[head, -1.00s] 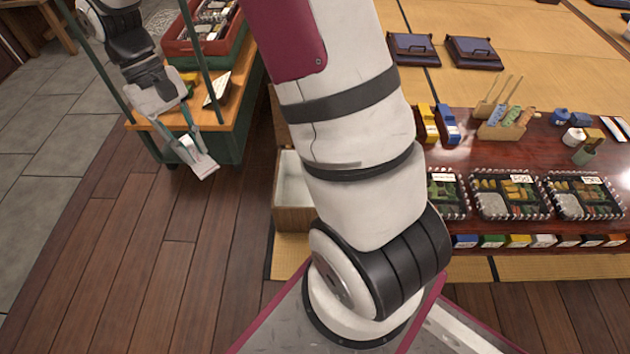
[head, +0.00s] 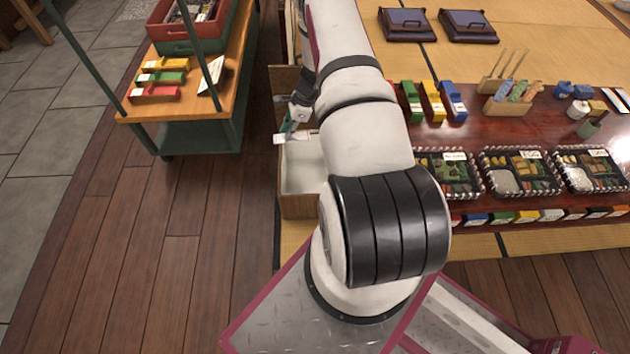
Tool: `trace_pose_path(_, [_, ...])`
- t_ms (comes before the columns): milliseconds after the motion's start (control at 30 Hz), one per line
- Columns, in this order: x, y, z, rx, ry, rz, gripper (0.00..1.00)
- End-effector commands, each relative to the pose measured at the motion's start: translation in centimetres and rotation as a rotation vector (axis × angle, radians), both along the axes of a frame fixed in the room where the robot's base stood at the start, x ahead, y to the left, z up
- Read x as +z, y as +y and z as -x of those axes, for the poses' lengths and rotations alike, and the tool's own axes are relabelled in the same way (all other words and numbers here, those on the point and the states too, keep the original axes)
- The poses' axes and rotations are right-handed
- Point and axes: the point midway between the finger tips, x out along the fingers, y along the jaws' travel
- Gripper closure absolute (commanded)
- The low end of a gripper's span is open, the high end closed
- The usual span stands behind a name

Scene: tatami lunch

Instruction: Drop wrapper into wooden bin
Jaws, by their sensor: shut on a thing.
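The wooden bin (head: 298,207) stands on the floor beside the low table, its open top showing a pale inside. A wooden panel rises at its back. My gripper (head: 291,130) is at the bin's back left, over or just beside its rim. It is shut on a small white wrapper (head: 287,139), held roughly level. I cannot tell how high the wrapper is above the rim. My arm hides the bin's right side.
A green-framed cart (head: 190,112) with a wooden top stands at the left, bearing coloured boxes and a red crate (head: 185,48). The low dark table (head: 480,130) at the right holds bento trays and boxes. The plank floor between cart and bin is clear.

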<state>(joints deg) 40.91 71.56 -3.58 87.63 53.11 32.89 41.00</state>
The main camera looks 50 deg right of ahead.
Motion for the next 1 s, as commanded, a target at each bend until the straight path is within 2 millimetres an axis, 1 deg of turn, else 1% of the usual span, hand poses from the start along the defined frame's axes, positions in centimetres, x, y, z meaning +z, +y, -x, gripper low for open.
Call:
trace_pose_path(33, [-1.7,-1.4,1.2,-0.077,0.003,-0.004,0.91])
trace_pose_path(100, [-3.5,-3.1,2.5,-0.166,0.002,-0.003,0.91])
trace_pose_path(200, [-5.3,-4.6,3.9,-0.26,0.0,-0.003,0.91])
trace_pose_path(300, [-6.4,-5.6,4.8,-0.317,-0.001,-0.002,0.91])
trace_pose_path(400, [-6.9,-6.0,5.2,-0.34,-0.002,-0.001,0.91])
trace_pose_path(633, [-8.2,-6.1,5.3,-0.342,-0.003,-0.001,0.91])
trace_pose_path(1000, [-12.2,-6.0,5.3,-0.34,-0.003,-0.001,0.91])
